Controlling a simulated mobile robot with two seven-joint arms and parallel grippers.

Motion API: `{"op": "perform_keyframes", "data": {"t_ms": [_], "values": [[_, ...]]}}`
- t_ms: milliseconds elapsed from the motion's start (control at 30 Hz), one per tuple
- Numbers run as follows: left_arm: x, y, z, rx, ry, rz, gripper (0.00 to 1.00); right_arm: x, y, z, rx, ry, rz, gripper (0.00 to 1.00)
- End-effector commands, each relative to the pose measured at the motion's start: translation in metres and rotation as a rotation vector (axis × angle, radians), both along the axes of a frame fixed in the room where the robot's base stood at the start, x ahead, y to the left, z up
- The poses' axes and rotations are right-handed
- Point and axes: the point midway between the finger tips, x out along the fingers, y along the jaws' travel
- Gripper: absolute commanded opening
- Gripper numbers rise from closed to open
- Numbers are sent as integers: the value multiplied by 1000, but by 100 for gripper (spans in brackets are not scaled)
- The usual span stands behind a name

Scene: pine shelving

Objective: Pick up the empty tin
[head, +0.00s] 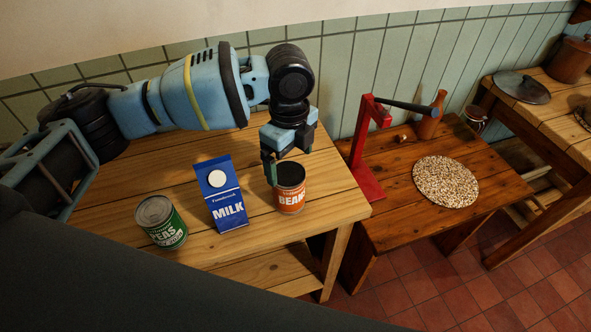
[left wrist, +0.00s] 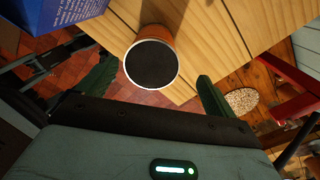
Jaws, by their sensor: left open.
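The empty tin (head: 291,195) is an orange can labelled BEANS with a dark open top, upright near the right end of the pine shelf top. It also shows in the left wrist view (left wrist: 151,64), its dark mouth facing the camera. My left gripper (head: 280,167) is at the tin's rim, pointing down. Its open fingers also show in the left wrist view (left wrist: 158,76), one on each side of the tin, with gaps; I cannot tell whether the tips are below the rim. One finger hides part of the tin's left edge in the head view. My right gripper is not in view.
A blue milk carton (head: 226,197) stands just left of the tin, and a green peas tin (head: 161,223) further left. To the right, a lower wooden table (head: 400,215) carries a red stand (head: 364,150) and a round speckled mat (head: 446,181). The tiled wall is behind.

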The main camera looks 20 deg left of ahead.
Motion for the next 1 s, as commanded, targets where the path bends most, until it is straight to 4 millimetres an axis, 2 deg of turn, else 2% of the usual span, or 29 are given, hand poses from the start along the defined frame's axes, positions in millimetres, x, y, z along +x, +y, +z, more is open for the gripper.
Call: {"op": "perform_keyframes", "data": {"t_ms": [233,500,667,1000], "values": [[0,0,-2,0,1,-1,92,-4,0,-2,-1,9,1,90],[-1,1,-25,2,1,0,92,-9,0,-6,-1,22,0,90],[-1,1,-28,0,0,0,92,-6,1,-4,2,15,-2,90],[-5,4,-69,0,1,1,92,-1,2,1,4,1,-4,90]]}}
